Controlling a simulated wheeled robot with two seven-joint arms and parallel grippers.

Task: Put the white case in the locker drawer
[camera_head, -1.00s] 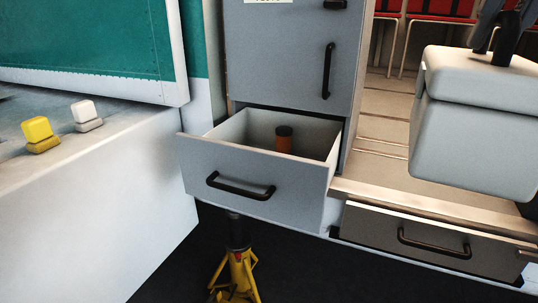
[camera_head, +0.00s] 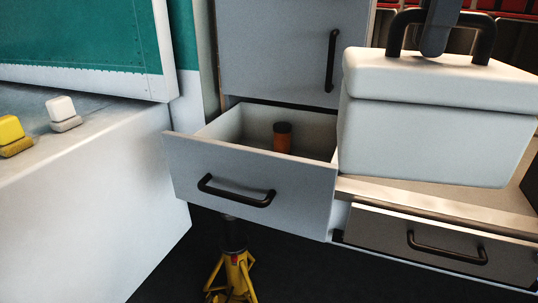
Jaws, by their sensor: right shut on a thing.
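The white case (camera_head: 435,130) hangs at the right of the head view, upright, by its dark handle. My right gripper (camera_head: 438,45) is shut on that handle from above; its fingertips are partly hidden. The case is to the right of the open locker drawer (camera_head: 250,178) and covers part of the drawer's right edge in the picture. The grey locker drawer is pulled out, with a black handle on its front. An orange can with a dark top (camera_head: 283,138) stands inside it toward the back. My left gripper is not in view.
A closed locker door (camera_head: 280,50) is above the drawer. A lower drawer (camera_head: 430,245) is at the bottom right. A white surface at left holds a yellow block (camera_head: 12,132) and a white block (camera_head: 61,110). A yellow stand (camera_head: 232,275) is below the drawer.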

